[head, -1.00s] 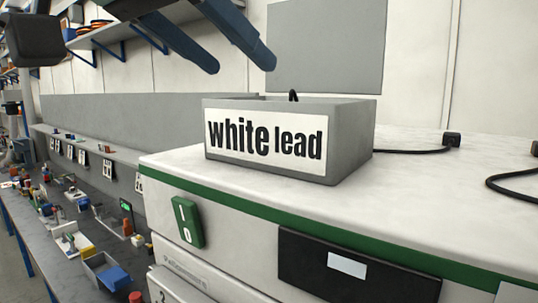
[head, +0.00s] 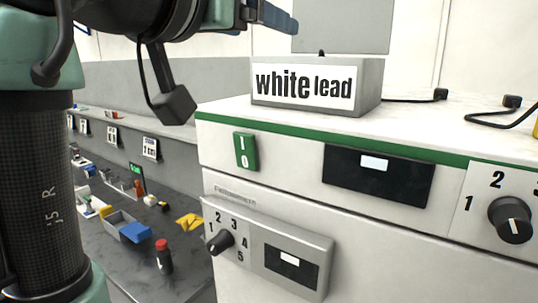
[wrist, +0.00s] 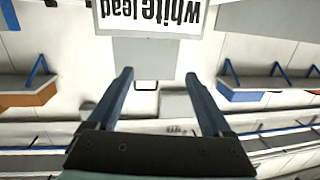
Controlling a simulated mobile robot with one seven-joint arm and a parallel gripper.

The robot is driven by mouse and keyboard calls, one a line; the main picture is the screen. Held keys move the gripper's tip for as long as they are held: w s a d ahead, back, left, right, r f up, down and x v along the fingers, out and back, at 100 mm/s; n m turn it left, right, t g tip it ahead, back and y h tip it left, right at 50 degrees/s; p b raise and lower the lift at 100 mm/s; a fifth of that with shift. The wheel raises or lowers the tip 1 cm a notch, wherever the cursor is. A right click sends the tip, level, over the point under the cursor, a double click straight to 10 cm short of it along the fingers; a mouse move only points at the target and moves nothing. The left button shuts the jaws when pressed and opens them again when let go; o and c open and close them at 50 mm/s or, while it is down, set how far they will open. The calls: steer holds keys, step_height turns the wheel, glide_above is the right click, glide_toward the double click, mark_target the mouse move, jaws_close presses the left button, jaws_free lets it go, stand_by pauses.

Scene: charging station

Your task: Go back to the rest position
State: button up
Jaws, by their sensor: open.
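My gripper (wrist: 158,80) is open in the wrist view, its two dark blue fingers apart with nothing between them. In the head view part of my gripper (head: 275,18) shows at the top, above and behind the grey box (head: 371,85) labelled "white lead". The box stands on the white top of the charging station (head: 225,103). The box's label also shows upside down at the top of the wrist view (wrist: 150,15). My arm fills the left of the head view.
Black cable plugs (head: 440,94) lie on the station top at right. The station front carries a green switch (head: 245,151), dark display panels and knobs (head: 510,219). A lower bench (head: 185,245) at left holds small bins and loose parts. A grey panel hangs on the back wall.

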steer(key=s+d+f+n+t+y, duration=0.1)
steer(key=s+n+t+y, duration=0.4)
steer(key=s+t, duration=0.7)
steer(key=s+y, duration=0.2)
steer(key=s, duration=0.1)
steer(key=shift+s+d+y, duration=0.25)
steer(key=shift+s+y, duration=0.05)
steer(key=shift+s, duration=0.05)
steer(key=shift+c, duration=0.3)
